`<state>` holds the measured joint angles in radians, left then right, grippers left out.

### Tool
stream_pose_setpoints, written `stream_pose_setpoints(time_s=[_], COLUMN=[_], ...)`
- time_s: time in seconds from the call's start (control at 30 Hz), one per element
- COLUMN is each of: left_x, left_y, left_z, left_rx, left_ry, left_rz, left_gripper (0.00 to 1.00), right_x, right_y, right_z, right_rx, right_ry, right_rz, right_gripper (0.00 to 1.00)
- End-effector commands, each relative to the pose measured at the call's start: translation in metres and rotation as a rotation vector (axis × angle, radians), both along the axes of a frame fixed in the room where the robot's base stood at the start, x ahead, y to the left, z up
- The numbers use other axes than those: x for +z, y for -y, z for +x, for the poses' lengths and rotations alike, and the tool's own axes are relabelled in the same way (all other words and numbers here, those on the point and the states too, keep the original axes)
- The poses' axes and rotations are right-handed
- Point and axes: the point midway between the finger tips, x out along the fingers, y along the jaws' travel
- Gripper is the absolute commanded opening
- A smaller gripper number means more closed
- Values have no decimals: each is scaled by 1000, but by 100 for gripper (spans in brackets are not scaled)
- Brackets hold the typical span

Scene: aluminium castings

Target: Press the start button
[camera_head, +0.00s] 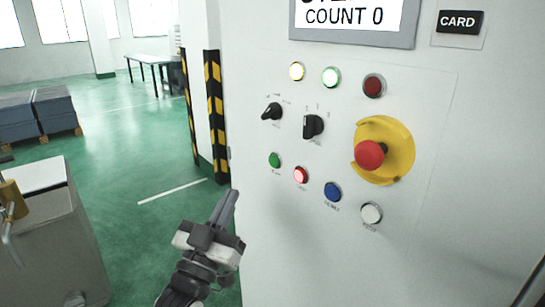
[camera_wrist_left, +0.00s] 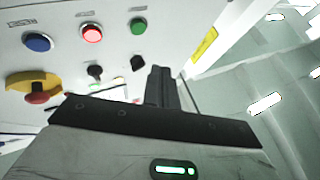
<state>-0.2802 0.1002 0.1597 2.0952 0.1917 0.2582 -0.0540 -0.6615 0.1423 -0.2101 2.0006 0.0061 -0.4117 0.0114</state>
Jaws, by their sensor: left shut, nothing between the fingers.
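The control panel (camera_head: 320,235) is a white cabinet face with a row of push buttons. The green button (camera_head: 274,160) is at the left end of that row and looks unlit; it also shows in the left wrist view (camera_wrist_left: 138,26). Its label is too small to read. Beside it is a lit red button (camera_head: 301,175), then a blue button (camera_head: 332,192) and a white button (camera_head: 371,213). My left gripper (camera_head: 229,195) is shut and empty, below and left of the green button, apart from it. Its fingers also show in the left wrist view (camera_wrist_left: 161,86). My right gripper is out of view.
A red emergency stop (camera_head: 369,155) on a yellow base sticks out right of the buttons. Two black rotary switches (camera_head: 271,112) (camera_head: 313,126) sit above them, under three lamps. A striped post (camera_head: 215,115) stands left of the panel. A grey cabinet (camera_head: 65,235) stands lower left.

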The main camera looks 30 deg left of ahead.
Motion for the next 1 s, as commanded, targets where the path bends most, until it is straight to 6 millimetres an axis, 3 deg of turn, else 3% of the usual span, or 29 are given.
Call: stream_pose_setpoints(time_s=[0.03, 0.17, 0.57, 0.77, 1.0], left_x=[14, 28, 29, 28, 28], left_y=[-6, -14, -14, -7, 6], left_z=[-1, -5, -4, 11, 44], left_rx=[15, 35, 36, 36, 35], left_ry=[45, 103, 109, 109, 110], left_rz=[-1, -1, -1, -4, -4], left_gripper=[0, 0, 0, 0, 0], right_x=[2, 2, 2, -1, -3], right_y=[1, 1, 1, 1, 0], right_z=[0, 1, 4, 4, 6], right_rx=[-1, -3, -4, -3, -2], right_ry=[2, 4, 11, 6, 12], right_rz=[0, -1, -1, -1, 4], right_gripper=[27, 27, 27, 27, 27])
